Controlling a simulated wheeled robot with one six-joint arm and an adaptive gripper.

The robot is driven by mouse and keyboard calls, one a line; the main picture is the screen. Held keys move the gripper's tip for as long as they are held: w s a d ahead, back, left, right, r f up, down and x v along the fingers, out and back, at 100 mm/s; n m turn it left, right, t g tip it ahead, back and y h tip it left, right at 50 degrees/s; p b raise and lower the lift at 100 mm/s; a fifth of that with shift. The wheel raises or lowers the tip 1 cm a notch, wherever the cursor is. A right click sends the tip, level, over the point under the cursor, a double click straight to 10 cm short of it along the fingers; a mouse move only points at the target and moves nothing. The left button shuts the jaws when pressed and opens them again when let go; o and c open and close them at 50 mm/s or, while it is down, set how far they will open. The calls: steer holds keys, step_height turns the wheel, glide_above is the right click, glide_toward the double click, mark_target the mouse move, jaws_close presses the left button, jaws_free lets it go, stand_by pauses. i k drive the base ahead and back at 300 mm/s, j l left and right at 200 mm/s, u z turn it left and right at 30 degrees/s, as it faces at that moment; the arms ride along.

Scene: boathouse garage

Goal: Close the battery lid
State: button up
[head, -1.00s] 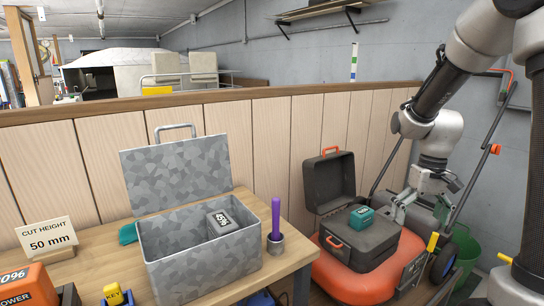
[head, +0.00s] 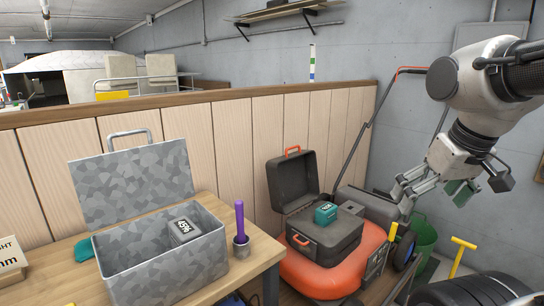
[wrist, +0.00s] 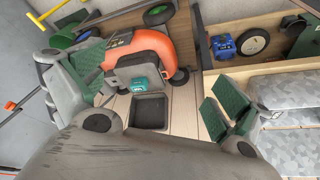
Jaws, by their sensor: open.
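A dark grey battery box (head: 325,243) with an orange front latch sits on the orange mower deck (head: 310,277). Its lid (head: 292,182), topped by an orange handle, stands open, tilted up at the back. A teal battery (head: 326,212) with a white label sits in the box opening; it also shows in the wrist view (wrist: 139,83). The open lid's dark hollow (wrist: 150,111) shows in the wrist view. My gripper (head: 430,195) is open and empty, to the right of the box and above it, touching nothing. Its spread fingers (wrist: 150,85) frame the box in the wrist view.
A patterned metal case (head: 165,265) with a raised lid stands on the wooden bench (head: 250,262) at left. A purple-handled tool (head: 240,218) stands in a cup. The wooden partition (head: 235,140) runs behind the box. A green bucket (head: 425,240) and tyres (head: 480,290) are at right.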

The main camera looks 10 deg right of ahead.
mark_target(294, 180)
steer(key=i+l+u, duration=0.35)
steer(key=l, duration=0.75)
steer(key=l+u, duration=0.4)
steer(key=l, duration=0.7)
steer(key=l+u, duration=0.35)
steer(key=l, duration=0.85)
